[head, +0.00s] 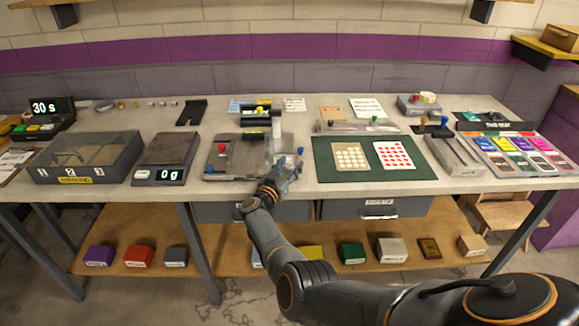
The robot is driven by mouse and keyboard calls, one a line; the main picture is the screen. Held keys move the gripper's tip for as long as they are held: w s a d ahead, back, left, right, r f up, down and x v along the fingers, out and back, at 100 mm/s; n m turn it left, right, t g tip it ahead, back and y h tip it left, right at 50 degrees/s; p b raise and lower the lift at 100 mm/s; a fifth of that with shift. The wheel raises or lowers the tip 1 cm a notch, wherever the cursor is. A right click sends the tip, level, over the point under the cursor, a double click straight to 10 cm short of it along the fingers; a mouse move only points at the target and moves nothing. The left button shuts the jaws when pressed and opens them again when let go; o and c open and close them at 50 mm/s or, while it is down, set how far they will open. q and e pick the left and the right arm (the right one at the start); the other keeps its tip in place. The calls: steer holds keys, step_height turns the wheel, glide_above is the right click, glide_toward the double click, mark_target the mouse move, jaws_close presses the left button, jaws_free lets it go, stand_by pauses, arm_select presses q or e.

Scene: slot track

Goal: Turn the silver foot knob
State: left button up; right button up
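My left gripper is not in view.
A green mat (322,172) with two cards lies right of the gripper. A scale (160,176) and a grey bin (45,173) stand to the left. A grey slotted block (455,156) and colored cards are at right. Several small boxes sit on the lower shelf (215,258).

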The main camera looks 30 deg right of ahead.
mark_target(290, 166)
steer(key=shift+r, duration=0.15)
step_height(290, 166, up, 10)
steer(key=shift+f, duration=0.15)
stand_by(0.5)
stand_by(0.4)
